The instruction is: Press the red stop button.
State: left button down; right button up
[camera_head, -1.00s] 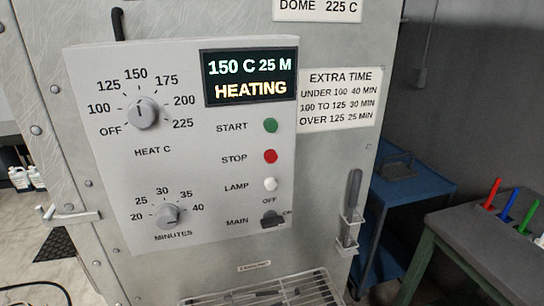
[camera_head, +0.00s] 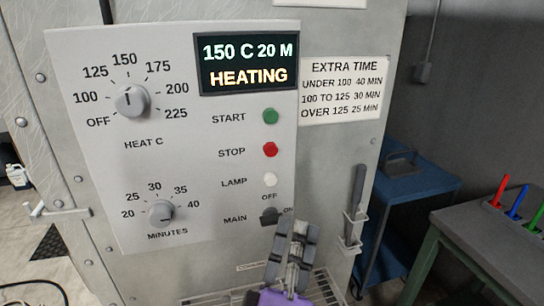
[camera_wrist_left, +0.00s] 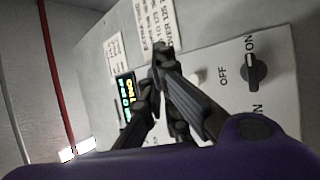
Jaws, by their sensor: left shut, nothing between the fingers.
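The red stop button (camera_head: 269,149) is on the pale control panel (camera_head: 150,185), right of the word STOP. It sits between the green start button (camera_head: 270,116) above and the white lamp button (camera_head: 269,180) below. My left gripper (camera_head: 299,222) is shut and empty, low in front of the panel's lower right edge, near the main switch (camera_head: 270,214) and clearly below the stop button. In the left wrist view, the shut fingers (camera_wrist_left: 160,50) stand before the panel; I cannot make out the stop button there. My right gripper is not in view.
The display (camera_head: 247,63) reads 150 C 20 M HEATING. A heat dial (camera_head: 132,101) and a minutes dial (camera_head: 161,213) are on the panel's left. A handled tool (camera_head: 356,200) hangs to the right. A blue cart (camera_head: 425,180) and a bench with coloured sticks stand further right.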

aim_at(271, 150)
pick_arm(q)
notch_tip(271, 150, up, 10)
jog(key=d+n+t+y, duration=0.1)
jog(key=n+t+y, duration=0.2)
jog(key=n, duration=0.5)
jog(key=shift+s+f+y, duration=0.2)
jog(key=shift+s+y, duration=0.1)
jog(key=shift+s, duration=0.05)
jog(key=w+a+b, duration=0.1)
jog(key=w+a, duration=0.1)
jog(key=w, duration=0.6)
jog(key=shift+w+a, duration=0.2)
jog(key=shift+a, duration=0.1)
jog(key=shift+w, duration=0.1)
jog(key=shift+w+a, duration=0.1)
jog(key=shift+w, duration=0.2)
